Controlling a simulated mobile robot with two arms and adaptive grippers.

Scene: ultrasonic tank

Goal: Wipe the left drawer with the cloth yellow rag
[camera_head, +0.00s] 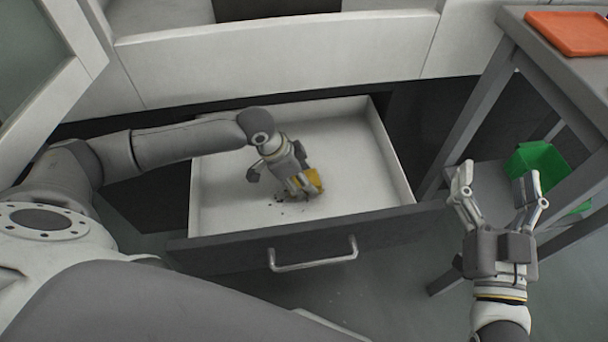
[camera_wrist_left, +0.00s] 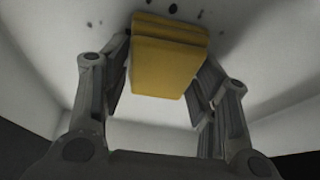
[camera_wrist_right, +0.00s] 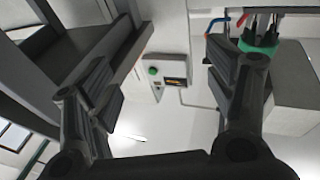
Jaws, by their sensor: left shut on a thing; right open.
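The left drawer (camera_head: 345,190) is pulled out, white inside with a dark front and a metal handle (camera_head: 313,256). Dark specks (camera_head: 279,197) lie on its floor, and some also show in the left wrist view (camera_wrist_left: 173,8). My left gripper (camera_head: 305,183) is inside the drawer, shut on the folded yellow rag (camera_head: 315,181). The rag (camera_wrist_left: 168,58) sits between both fingers in the left wrist view, at or near the drawer floor; contact is hard to tell. My right gripper (camera_head: 497,195) is open and empty, to the right of the drawer.
A grey table (camera_head: 540,50) stands at the right with an orange tray (camera_head: 570,33) on top and a green bin (camera_head: 538,165) on its lower shelf. White cabinet fronts (camera_head: 270,57) rise behind the drawer. Bare floor lies in front of the drawer.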

